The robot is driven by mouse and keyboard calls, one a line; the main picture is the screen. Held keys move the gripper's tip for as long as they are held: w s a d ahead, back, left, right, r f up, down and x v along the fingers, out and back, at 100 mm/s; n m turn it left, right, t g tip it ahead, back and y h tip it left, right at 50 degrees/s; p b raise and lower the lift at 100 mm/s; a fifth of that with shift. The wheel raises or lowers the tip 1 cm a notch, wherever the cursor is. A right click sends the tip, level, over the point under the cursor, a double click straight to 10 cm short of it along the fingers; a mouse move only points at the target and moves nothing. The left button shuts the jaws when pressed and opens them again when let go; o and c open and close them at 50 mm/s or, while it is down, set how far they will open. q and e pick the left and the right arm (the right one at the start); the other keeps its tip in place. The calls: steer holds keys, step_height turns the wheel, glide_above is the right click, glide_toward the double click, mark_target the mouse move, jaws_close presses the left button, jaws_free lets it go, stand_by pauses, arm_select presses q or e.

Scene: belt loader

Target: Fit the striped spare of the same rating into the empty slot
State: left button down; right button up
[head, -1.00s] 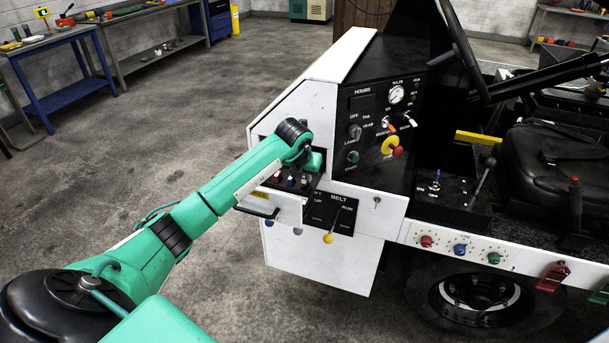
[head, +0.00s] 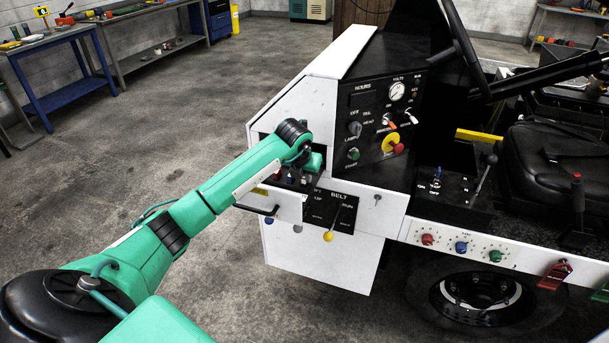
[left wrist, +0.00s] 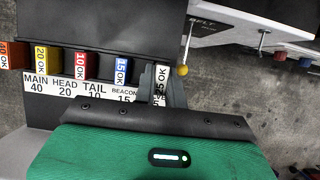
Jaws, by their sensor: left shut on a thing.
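My left gripper (left wrist: 166,88) is shut on a fuse (left wrist: 161,82) with a white label reading OK; its number is partly covered. It stands at the right end of the fuse row, over a label mostly hidden by my gripper. I cannot tell whether it is seated or see any stripes. To its left stand fuses marked OK: blue 15 (left wrist: 121,70), red 10 (left wrist: 83,66), yellow 20 (left wrist: 46,60) and orange 40 (left wrist: 14,55). Labels below (left wrist: 68,90) read MAIN 40, HEAD 20, TAIL 10, BEACON 15. In the head view my left gripper (head: 290,176) is at the fuse bay, largely hidden.
A BELT panel with a yellow-knobbed lever (head: 328,236) lies just right of the bay; the knob also shows in the left wrist view (left wrist: 182,70). The dashboard (head: 380,115) rises above right. A workbench (head: 50,45) stands at the back left. Open floor lies between.

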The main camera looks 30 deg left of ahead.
arm_select(q)
steer(key=shift+f, duration=0.3)
steer(key=c, duration=1.4)
jaws_free()
steer(key=shift+r, duration=0.15)
steer(key=shift+b+v, duration=1.7)
steer(key=shift+v, duration=5.1)
